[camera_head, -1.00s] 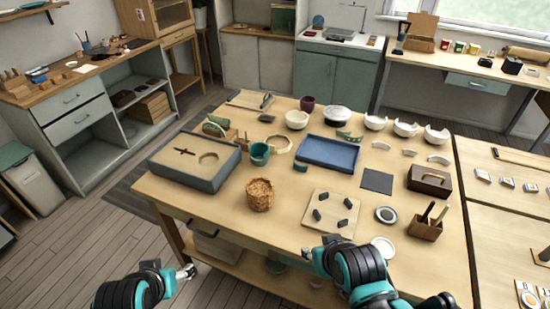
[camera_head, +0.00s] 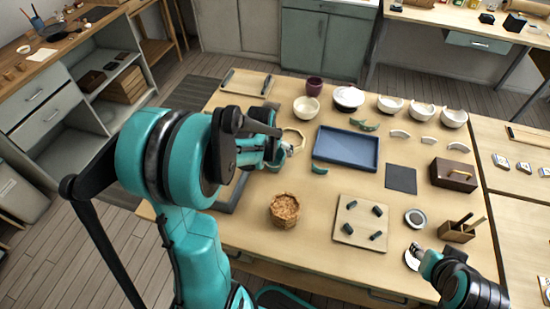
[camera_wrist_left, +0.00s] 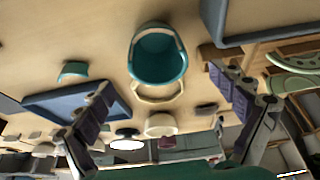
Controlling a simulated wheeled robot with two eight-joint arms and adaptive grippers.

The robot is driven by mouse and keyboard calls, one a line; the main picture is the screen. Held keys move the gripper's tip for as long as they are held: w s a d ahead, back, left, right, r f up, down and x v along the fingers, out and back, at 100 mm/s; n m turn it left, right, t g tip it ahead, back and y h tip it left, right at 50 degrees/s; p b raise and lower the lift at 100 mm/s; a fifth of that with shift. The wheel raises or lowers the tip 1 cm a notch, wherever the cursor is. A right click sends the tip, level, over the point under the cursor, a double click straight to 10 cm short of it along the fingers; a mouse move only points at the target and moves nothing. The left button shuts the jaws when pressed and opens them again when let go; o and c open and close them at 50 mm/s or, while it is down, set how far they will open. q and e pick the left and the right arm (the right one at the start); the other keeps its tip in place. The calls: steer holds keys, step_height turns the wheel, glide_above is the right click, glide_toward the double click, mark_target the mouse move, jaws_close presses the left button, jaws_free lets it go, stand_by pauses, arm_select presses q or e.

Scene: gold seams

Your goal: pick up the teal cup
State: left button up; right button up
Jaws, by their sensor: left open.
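The teal cup (camera_wrist_left: 158,68) stands on the table in the left wrist view, with a pale rim and its dark opening visible. My left gripper (camera_wrist_left: 160,80) is open, with its two fingers spread to either side of the cup in that view and no contact visible. In the head view my left gripper (camera_head: 287,151) is over the table between the grey box and the blue tray, and my own arm hides most or all of the cup. My right gripper (camera_head: 415,253) is near the table's front right, over a white disc; its jaws are too small to read.
A blue tray (camera_head: 347,150) and a curved teal piece (camera_head: 319,169) lie right of my left gripper. A pale ring (camera_wrist_left: 158,93) lies close to the cup. A woven basket (camera_head: 284,211) stands nearer the front. A grey-edged box (camera_head: 232,192) is partly behind my left arm.

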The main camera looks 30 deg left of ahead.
mark_target(276, 159)
arm_select(q)
steer(key=shift+b+x, duration=0.35)
steer(key=shift+x, duration=0.6)
steer(key=b+x, duration=0.1)
steer(key=x, duration=0.1)
steer(key=b+x, duration=0.1)
steer(key=x, duration=0.2)
steer(key=shift+s+d, duration=0.1)
steer(key=shift+d, duration=0.05)
steer(key=shift+r, duration=0.1)
steer(key=shift+c, duration=0.3)
steer(key=c, duration=1.1)
